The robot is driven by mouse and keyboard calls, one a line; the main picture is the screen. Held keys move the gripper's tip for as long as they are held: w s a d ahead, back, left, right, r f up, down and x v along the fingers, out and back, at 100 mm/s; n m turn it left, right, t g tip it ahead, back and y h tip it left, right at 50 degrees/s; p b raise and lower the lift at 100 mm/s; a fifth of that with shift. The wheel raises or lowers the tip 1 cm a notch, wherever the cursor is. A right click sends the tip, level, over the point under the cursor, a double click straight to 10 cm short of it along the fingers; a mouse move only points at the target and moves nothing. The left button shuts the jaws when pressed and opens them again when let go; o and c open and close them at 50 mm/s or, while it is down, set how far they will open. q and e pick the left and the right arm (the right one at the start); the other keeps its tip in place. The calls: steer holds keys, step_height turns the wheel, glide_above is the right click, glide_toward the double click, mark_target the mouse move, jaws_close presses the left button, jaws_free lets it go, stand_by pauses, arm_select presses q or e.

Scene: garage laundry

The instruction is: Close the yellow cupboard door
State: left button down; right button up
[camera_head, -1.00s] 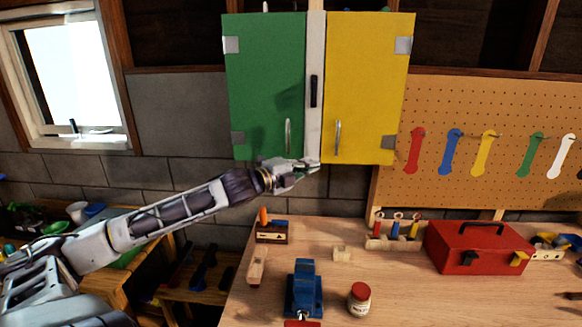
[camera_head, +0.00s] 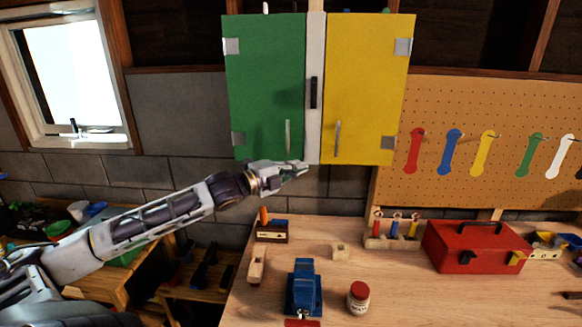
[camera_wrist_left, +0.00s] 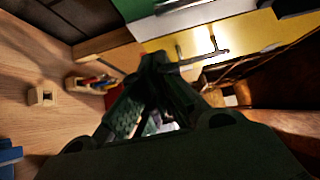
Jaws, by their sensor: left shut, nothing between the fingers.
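The yellow cupboard door (camera_head: 367,88) is on the right half of the wall cupboard. It looks flat against the front, in line with the green door, with no gap that I can make out. Its metal handle (camera_head: 337,139) is near its lower left corner. My left gripper (camera_head: 306,168) is shut and empty, just below the cupboard's bottom edge near the middle post, left of the yellow door. In the left wrist view its dark fingers (camera_wrist_left: 155,65) point toward a yellow surface (camera_wrist_left: 238,32); whether they touch anything is unclear. My right gripper is not in view.
The green door (camera_head: 265,85) and the pale middle post (camera_head: 314,130) are beside the yellow door. Below is a workbench (camera_head: 400,300) with a red toolbox (camera_head: 478,248), a blue vise (camera_head: 303,288) and a jar (camera_head: 358,298). A pegboard (camera_head: 460,190) hangs at right.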

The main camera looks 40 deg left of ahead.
arm_select(q)
steer(key=shift+s+a, duration=0.45)
stand_by(0.6)
steer(key=shift+a, duration=0.1)
